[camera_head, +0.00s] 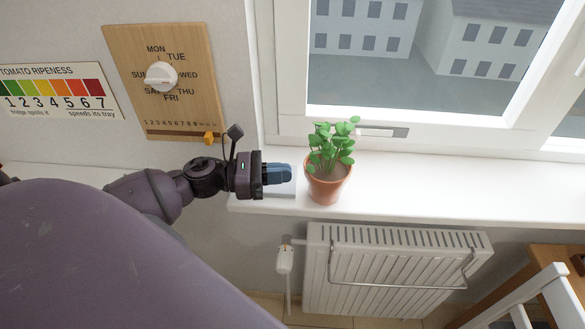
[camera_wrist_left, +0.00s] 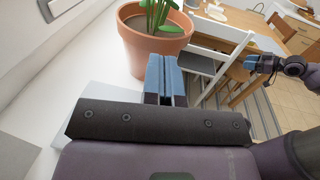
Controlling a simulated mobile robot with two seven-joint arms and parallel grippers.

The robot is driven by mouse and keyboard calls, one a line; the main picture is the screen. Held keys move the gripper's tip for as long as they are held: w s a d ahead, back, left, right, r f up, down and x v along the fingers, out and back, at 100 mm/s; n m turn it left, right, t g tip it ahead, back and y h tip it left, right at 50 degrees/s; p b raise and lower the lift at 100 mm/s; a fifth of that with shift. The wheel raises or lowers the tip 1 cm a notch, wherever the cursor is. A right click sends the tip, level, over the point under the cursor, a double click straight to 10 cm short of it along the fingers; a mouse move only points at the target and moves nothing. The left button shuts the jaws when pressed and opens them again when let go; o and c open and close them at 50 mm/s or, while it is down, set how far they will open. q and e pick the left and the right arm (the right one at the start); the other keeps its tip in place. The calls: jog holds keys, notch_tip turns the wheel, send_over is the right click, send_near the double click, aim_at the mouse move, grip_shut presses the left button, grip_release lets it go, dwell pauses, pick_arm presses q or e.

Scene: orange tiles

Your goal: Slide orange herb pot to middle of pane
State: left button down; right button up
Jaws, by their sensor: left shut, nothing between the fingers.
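The orange herb pot (camera_head: 325,190), terracotta with a green leafy plant, stands upright on the white sill (camera_head: 420,190), near the left end of the window pane (camera_head: 400,80). My left gripper (camera_head: 291,174) is shut and empty, low over the sill just left of the pot. In the head view a narrow gap shows between its blue fingertips and the pot. In the left wrist view the pot (camera_wrist_left: 155,45) is right ahead of the shut fingers (camera_wrist_left: 165,62). My right gripper (camera_wrist_left: 250,63) shows small in that view, away from the sill; its opening is unclear.
The sill is clear to the right of the pot. A pale flat slab (camera_head: 281,189) lies under my left fingers. A window handle (camera_head: 385,132) is behind the pot. A radiator (camera_head: 395,270) hangs below the sill, and a white chair (camera_head: 535,300) stands at lower right.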

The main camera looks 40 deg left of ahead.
aim_at(327, 170)
pick_arm(q)
jog(key=shift+x, duration=1.25)
pick_arm(e)
jog(key=shift+w+a+r, duration=0.15)
jog(key=shift+w+r, duration=0.2)
jog(key=shift+r, duration=0.3)
jog(key=shift+s+f, duration=0.1)
